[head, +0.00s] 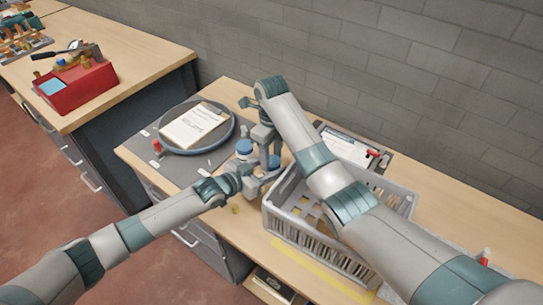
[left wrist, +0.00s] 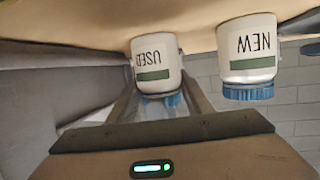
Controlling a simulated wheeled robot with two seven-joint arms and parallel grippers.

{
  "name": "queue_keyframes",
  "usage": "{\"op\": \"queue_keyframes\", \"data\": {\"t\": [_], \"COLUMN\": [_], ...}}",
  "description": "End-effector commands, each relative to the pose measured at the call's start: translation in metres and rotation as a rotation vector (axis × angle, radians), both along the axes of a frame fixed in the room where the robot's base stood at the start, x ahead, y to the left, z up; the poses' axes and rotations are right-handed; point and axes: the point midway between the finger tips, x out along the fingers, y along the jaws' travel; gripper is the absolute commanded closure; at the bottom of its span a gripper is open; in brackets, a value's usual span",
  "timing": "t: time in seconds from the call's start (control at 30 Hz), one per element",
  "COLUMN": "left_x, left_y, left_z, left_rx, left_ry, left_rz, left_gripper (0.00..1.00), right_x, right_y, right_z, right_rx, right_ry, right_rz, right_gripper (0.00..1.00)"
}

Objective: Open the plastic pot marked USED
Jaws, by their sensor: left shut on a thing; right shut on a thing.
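The white pot marked USED (left wrist: 155,58), with a green band, appears upside down in the left wrist view. Its lower edge there shows a blue lid, partly hidden between my left gripper's fingers (left wrist: 160,95). In the head view my left gripper (head: 260,183) reaches in low from the left and is shut on the USED pot. My right gripper (head: 267,158) points down from above, shut at the pot's blue lid (head: 274,162); the exact contact is mostly hidden. The pot marked NEW (left wrist: 248,48) stands beside it with its blue lid (head: 244,147) on.
A grey slatted crate (head: 290,230) stands close on the right. A round dark tray (head: 233,125) with a notepad (head: 195,126) is at the left. A clipboard (head: 345,146) lies behind the crate. A red toolbox (head: 78,88) sits on the other bench.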

Motion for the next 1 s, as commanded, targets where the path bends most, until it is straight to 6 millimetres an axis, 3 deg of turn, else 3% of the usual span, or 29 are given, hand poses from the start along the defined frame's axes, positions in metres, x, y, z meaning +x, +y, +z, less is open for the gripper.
{"op": "queue_keyframes", "data": {"t": [0.4,0.67,0.7,0.73,0.77,1.0], "left_x": [0.0,0.0,0.0,0.0,0.0,0.0008], "left_y": [0.0002,0.0002,0.0002,0.0002,0.0002,0.0012], "left_z": [-0.0002,-0.0002,-0.0002,-0.0002,-0.0002,-0.0001], "left_rx": [0.0,0.0,0.0,0.0,0.0,0.002], "left_ry": [0.0,0.0,0.0,0.0,0.0,0.0], "left_rz": [0.0,0.0,0.0,0.0,0.0,0.002], "left_gripper": [1.0,1.0,1.0,1.0,1.0,1.0], "right_x": [-0.0001,-0.0001,-0.0001,-0.0001,-0.0001,-0.0009], "right_y": [-0.0001,-0.0001,-0.0001,-0.0002,-0.0002,-0.0002], "right_z": [0.0005,0.0005,0.0005,0.0005,0.0004,0.0001], "right_rx": [0.0,0.0,0.0,0.0,0.0,-0.001], "right_ry": [-0.001,-0.001,-0.001,-0.001,-0.001,0.002], "right_rz": [0.289,0.295,0.295,0.295,0.295,0.295], "right_gripper": [0.84,0.84,0.5,0.42,0.38,0.38]}}
